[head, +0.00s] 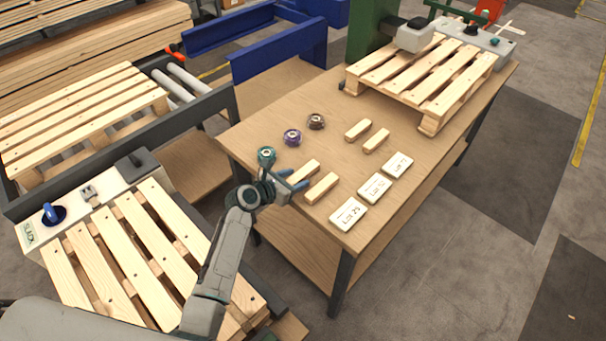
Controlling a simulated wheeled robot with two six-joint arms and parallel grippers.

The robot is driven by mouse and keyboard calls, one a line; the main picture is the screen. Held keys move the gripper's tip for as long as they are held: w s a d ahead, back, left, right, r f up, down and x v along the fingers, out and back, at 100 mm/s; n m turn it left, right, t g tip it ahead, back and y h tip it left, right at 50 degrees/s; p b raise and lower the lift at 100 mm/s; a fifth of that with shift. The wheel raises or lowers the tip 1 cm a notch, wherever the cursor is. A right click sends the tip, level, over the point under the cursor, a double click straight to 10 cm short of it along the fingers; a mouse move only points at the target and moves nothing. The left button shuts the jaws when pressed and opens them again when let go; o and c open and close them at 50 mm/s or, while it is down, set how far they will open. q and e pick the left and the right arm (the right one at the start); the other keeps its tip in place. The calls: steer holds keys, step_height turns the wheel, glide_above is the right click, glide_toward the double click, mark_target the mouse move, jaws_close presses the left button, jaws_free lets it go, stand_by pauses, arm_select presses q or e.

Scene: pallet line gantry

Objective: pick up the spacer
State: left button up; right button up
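Several small pale wooden blocks, which look like the spacers, lie on the wooden table. One block (305,171) is right at my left gripper, with its near end close to the fingertips. A second block (321,188) lies just to the right and nearer. Two more blocks, (358,129) and (376,140), lie farther back. My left gripper (294,179) reaches over the table's left front edge with its blue fingers apart. I cannot tell whether the fingers touch the nearest block. My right gripper is not in view.
Teal (267,155), purple (292,137) and brown (316,121) round parts stand along the table's left side. White lot cards (348,214) lie at the right front. A pallet (425,75) fills the table's far end. Another pallet (140,260) lies below my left arm.

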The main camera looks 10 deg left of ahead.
arm_select(q)
steer(key=c, duration=0.9)
